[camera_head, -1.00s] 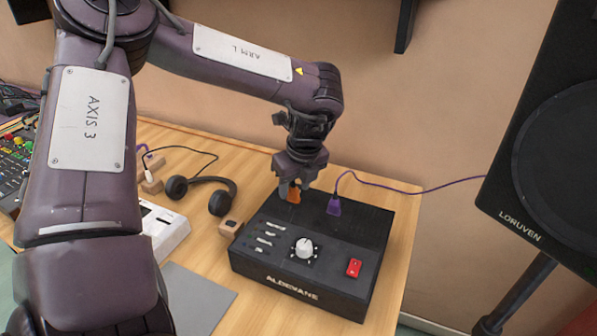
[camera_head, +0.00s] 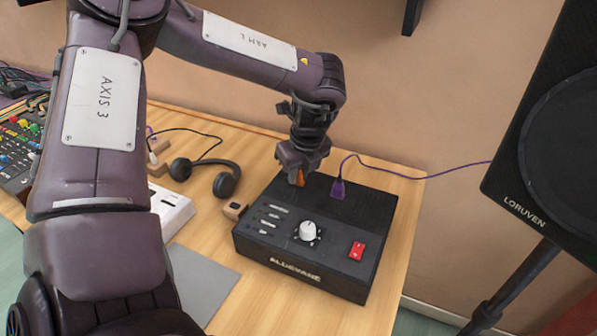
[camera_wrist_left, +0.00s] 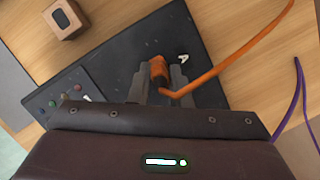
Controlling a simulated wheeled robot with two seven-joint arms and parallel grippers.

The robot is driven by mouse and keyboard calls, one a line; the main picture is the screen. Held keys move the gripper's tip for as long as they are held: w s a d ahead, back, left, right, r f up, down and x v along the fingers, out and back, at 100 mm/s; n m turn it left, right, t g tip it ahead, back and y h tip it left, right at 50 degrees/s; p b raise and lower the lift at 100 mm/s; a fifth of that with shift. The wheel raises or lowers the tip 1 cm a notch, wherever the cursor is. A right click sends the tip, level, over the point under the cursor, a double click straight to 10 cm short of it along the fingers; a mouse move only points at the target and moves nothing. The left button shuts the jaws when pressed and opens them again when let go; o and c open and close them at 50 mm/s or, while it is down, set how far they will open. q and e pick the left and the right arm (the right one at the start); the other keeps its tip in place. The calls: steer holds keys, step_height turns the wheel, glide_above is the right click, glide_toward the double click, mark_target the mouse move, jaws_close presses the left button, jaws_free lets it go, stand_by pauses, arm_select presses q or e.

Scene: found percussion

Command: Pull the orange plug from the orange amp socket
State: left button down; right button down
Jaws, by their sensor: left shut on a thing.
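The black amp (camera_head: 365,212) stands on the wooden table with a white knob and a red switch on top. My left gripper (camera_head: 299,179) points down at the amp's back left and is shut on the orange plug (camera_head: 299,178). In the left wrist view the plug (camera_wrist_left: 158,70) sits between the two fingers, near a white letter A on the amp (camera_wrist_left: 115,70). Its orange cable (camera_wrist_left: 235,55) runs to the upper right. The fingers hide the socket, so I cannot tell whether the plug is fully seated. My right gripper is out of view.
A purple plug (camera_head: 338,190) with a purple cable stands in the amp just right of my gripper. A wooden block (camera_head: 234,210) touches or nearly touches the amp's left side. Headphones (camera_head: 225,183) lie further left. A large speaker (camera_head: 550,130) stands at right.

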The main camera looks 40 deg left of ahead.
arm_select(q)
steer(key=shift+r, duration=0.25)
steer(key=shift+r+p, duration=0.35)
steer(key=shift+r, duration=0.55)
steer(key=shift+r, duration=0.1)
steer(key=shift+r+p, duration=0.85)
steer(key=shift+r, duration=0.6)
